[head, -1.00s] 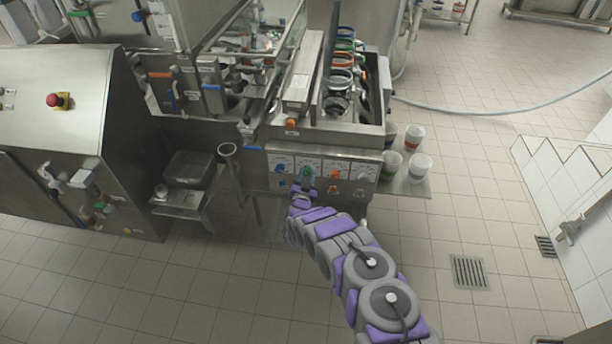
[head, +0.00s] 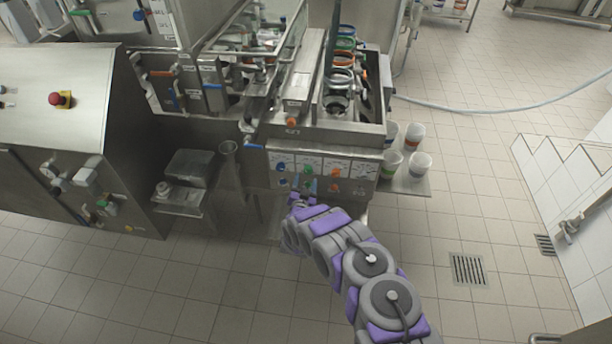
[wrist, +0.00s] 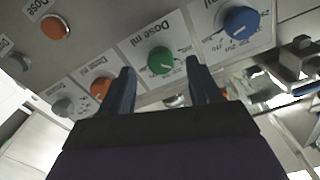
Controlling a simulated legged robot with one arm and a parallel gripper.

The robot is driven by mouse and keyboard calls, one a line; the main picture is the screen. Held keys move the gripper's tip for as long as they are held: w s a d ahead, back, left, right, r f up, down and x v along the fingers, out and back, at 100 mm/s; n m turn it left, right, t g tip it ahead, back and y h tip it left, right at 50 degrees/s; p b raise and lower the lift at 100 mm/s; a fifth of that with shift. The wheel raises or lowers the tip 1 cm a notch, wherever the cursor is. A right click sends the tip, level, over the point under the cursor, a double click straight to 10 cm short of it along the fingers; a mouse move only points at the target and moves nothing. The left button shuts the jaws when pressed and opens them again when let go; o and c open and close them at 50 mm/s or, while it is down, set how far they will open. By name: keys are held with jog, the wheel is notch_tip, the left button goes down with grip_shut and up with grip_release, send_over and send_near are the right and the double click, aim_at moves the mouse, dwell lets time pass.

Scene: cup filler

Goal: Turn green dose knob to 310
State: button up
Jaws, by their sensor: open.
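The green dose knob (wrist: 160,61) is on a white "Dose ml" dial plate, between and just beyond my fingertips in the wrist view. In the head view the green knob (head: 309,170) is in the panel's upper row, with nothing in front of it. My gripper (wrist: 160,72) is open and empty, its two dark fingers apart and clear of the knob. In the head view my gripper (head: 296,200) is below and left of the green knob, its fingers hard to make out.
A blue knob (wrist: 241,22) is to the right of the green one in the wrist view, an orange knob (wrist: 101,87) to its left. A second row of smaller knobs sits below on the panel. Filled cups (head: 390,164) stand on a side shelf (head: 414,185) at the right.

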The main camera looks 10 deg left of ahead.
jog(key=s+p, duration=0.3)
jog(key=s, duration=1)
jog(key=shift+s+a, duration=0.15)
jog(key=shift+a, duration=0.1)
